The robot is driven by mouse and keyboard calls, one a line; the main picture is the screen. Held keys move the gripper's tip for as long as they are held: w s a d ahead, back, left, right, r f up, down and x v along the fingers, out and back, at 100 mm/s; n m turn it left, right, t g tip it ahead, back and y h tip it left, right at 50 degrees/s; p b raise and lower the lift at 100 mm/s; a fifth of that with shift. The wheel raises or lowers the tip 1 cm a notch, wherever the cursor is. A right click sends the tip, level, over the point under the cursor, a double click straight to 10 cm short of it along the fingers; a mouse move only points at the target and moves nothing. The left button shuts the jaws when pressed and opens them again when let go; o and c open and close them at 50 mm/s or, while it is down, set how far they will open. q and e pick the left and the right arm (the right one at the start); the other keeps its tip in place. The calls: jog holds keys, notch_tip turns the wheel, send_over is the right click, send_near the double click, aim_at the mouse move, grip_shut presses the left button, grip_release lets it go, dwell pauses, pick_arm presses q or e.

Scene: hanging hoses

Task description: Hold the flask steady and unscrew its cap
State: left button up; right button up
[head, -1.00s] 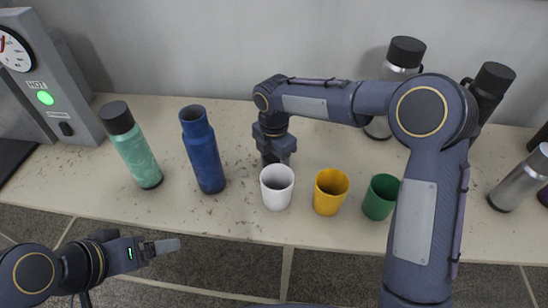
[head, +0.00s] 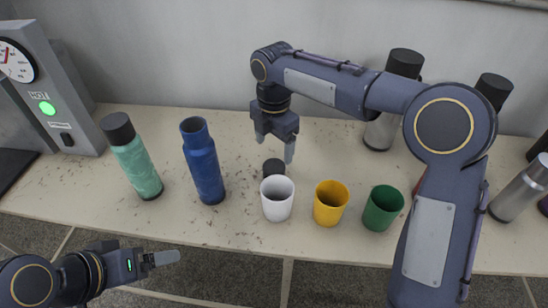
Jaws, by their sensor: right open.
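The blue flask (head: 204,168) stands upright on the counter, its top open with no cap on it. A black cap (head: 273,168) sits on the counter behind the white cup, to the right of the blue flask. My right gripper (head: 275,150) is open and empty, pointing down just above the cap and apart from it. A teal flask (head: 138,164) with a black cap stands to the left of the blue one. My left gripper (head: 163,258) is in front of the counter at the lower left, touching no flask; the gap between its fingers is hidden.
A white cup (head: 277,199), a yellow cup (head: 330,204) and a green cup (head: 382,208) stand in a row along the front. Steel flasks (head: 381,131) stand behind my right arm. A grey machine with a dial (head: 65,90) is at the left.

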jog(key=shift+d+r, duration=0.1)
jog(key=shift+r, duration=1.25)
jog(key=s+d+r+m, duration=0.1)
jog(key=s+d+m, duration=0.3)
jog(key=s, duration=0.1)
jog(key=s+d+r+m+t+y, duration=0.1)
jog(key=s+d+m, duration=0.3)
jog(key=d+m, duration=0.1)
jog(key=s+d+r+m+t+y, duration=0.1)
jog(key=s+d+m, duration=0.4)
jog(key=shift+s+d+r, duration=0.2)
jog(key=shift+s, duration=0.1)
jog(key=s+d+f+m+t+y, duration=0.1)
jog(key=s+f+m, duration=0.5)
jog(key=s+m, duration=0.6)
jog(key=d+m+t, duration=0.1)
jog(key=t, duration=0.1)
jog(key=shift+s+f+m+t+y, duration=0.3)
jog(key=shift+s+y, duration=0.1)
